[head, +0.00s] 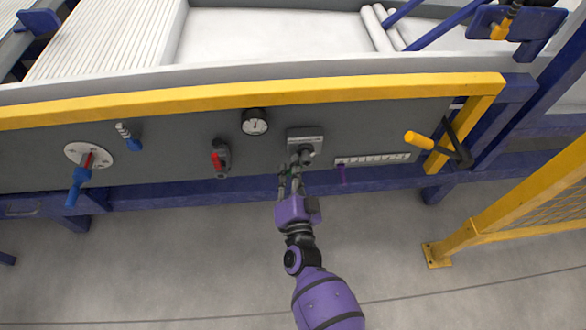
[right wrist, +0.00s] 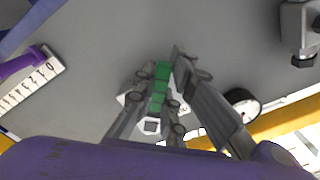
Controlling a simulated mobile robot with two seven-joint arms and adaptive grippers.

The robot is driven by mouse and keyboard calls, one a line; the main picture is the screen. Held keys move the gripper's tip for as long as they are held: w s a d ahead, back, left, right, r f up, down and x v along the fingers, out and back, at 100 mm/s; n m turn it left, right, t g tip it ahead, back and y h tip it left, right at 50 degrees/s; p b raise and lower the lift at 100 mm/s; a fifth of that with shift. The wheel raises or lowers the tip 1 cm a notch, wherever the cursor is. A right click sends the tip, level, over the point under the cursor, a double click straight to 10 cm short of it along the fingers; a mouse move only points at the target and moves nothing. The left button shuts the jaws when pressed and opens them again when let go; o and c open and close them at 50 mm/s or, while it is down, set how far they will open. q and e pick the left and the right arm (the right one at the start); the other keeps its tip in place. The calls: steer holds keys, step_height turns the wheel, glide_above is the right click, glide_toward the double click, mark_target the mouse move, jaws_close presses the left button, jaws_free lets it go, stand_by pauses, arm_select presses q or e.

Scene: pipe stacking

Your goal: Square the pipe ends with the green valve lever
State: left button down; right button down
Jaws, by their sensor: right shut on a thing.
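The green valve lever (right wrist: 160,88) shows in the right wrist view, between the fingers of my right gripper (right wrist: 168,85). The gripper is shut on it. In the head view my right gripper (head: 291,172) reaches up to the grey valve mount (head: 305,138) on the panel, and its fingers hide most of the lever. Pale pipes (head: 108,40) lie side by side in the bed at the upper left. A few separate pipes (head: 378,30) lie farther right. My left gripper is not in view.
The grey panel also carries a red-handled valve (head: 220,160), a gauge (head: 255,122), a blue lever (head: 77,185) and a purple lever (head: 342,174) by a marked strip (head: 385,158). A yellow-handled crank (head: 420,140) and yellow fence (head: 510,210) stand right. The floor in front is clear.

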steer(key=c, duration=1.8)
jaws_free()
steer(key=shift+s, duration=0.1)
steer(key=s, duration=1.2)
steer(key=shift+w, duration=0.1)
